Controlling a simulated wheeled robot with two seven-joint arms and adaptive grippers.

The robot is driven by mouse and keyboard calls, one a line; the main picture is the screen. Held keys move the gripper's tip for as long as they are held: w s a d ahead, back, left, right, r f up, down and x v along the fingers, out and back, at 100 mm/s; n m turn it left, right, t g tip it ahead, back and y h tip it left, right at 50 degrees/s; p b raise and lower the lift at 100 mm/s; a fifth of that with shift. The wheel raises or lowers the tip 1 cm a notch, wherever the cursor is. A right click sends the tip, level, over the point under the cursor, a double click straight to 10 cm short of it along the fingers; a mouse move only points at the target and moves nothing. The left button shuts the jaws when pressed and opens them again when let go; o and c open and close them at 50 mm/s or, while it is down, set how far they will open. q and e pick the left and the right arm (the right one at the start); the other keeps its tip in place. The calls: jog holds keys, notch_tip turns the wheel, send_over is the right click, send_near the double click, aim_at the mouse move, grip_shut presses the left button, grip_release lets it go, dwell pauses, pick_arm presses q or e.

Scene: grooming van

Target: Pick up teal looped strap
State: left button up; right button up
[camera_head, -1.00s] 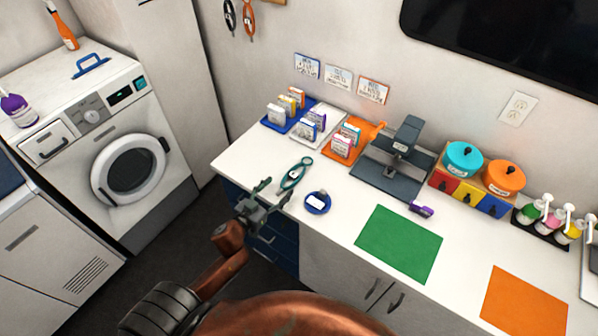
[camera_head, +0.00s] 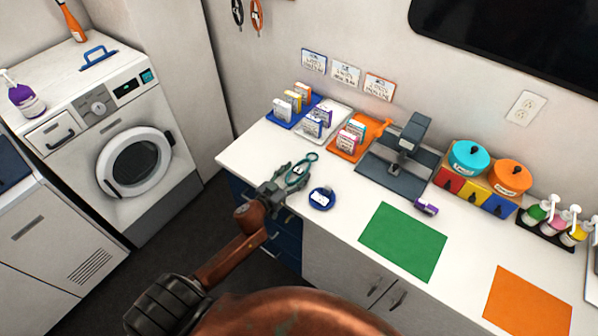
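The teal looped strap (camera_head: 310,158) lies on the white counter near its left front part, with its loop pointing away to the upper right. A small white tag-like patch shows within it. My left gripper (camera_head: 293,177) is at the strap's near end, its fingers apart on either side of that end. The gripper hides part of the strap, and I cannot tell whether they touch. My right gripper is out of view.
A round blue dish (camera_head: 321,199) with a white item sits just right of my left gripper. Blue (camera_head: 279,117), white and orange trays with small boxes stand behind. A green mat (camera_head: 404,241) lies to the right.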

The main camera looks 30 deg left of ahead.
aim_at(296, 174)
pick_arm(q)
jog(key=c, duration=1.1)
jog(key=shift+r, duration=0.65)
notch_tip(296, 174, up, 2)
jog(key=shift+r+p, duration=0.2)
jog(key=shift+p, duration=0.3)
jog(key=s+a+r, duration=0.2)
jog(key=r, duration=0.1)
jog(key=s+r+p, duration=0.1)
jog(key=s+r, duration=0.1)
jog(key=shift+a+r, duration=0.1)
jog(key=shift+a, duration=0.3)
jog(key=s+a+r, duration=0.1)
jog(key=s, duration=0.1)
jog(key=s+a+r, duration=0.1)
jog(key=s+a, duration=0.1)
jog(key=s, duration=0.1)
jog(key=s+a+r, duration=0.2)
jog(key=shift+s+a+r+p, duration=0.1)
jog(key=shift+s+p, duration=0.15)
jog(key=shift+p, duration=0.05)
